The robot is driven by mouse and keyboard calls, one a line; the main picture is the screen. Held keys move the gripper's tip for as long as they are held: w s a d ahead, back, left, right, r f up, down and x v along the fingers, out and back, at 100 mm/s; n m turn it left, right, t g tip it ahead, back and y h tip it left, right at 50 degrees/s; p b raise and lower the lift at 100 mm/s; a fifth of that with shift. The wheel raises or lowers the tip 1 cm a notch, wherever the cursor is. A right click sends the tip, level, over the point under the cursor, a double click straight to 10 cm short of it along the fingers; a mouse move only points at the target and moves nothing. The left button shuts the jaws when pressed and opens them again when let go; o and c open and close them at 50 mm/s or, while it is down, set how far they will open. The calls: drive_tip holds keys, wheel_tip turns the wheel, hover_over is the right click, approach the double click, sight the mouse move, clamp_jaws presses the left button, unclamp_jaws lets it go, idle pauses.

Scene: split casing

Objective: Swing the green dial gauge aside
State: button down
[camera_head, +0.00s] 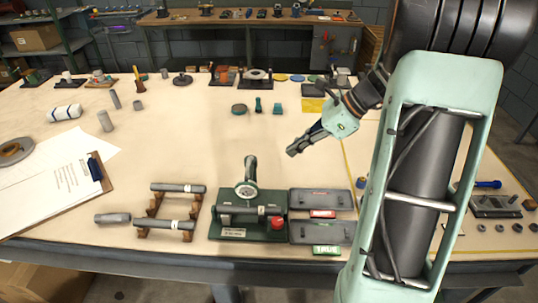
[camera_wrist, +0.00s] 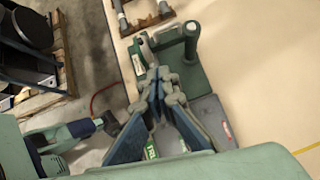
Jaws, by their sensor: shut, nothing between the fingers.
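The dial gauge (camera_head: 246,189) has a round pale face and a dark upright grip above it. It sits over the green fixture (camera_head: 220,229), which carries a grey shaft and a red knob. In the wrist view a green upright cylinder (camera_wrist: 190,42) on the fixture shows, probably the gauge's grip; the dial face cannot be made out there. My gripper (camera_head: 292,151) is shut and empty, in the air right of the gauge and apart from it in the head view. In the wrist view its closed fingertips (camera_wrist: 164,73) overlap part of the fixture.
Two grey trays stand right of the fixture, one red-labelled (camera_head: 336,198), one green-labelled (camera_head: 336,230). Shafts rest on brown cradles (camera_head: 153,208) to the left. A clipboard (camera_head: 102,177) lies farther left. Small green parts (camera_head: 258,104) lie behind. The table between is clear.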

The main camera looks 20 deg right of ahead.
approach(249, 176)
drive_tip(key=f, duration=0.2)
drive_tip(key=shift+w+a+f+p, duration=0.25)
drive_tip(key=shift+w+a+p, duration=0.2)
drive_tip(key=shift+a, duration=0.35)
drive_tip(key=shift+w+a+f+p, duration=0.35)
drive_tip(key=shift+w+a, duration=0.15)
drive_tip(key=shift+a, duration=0.3)
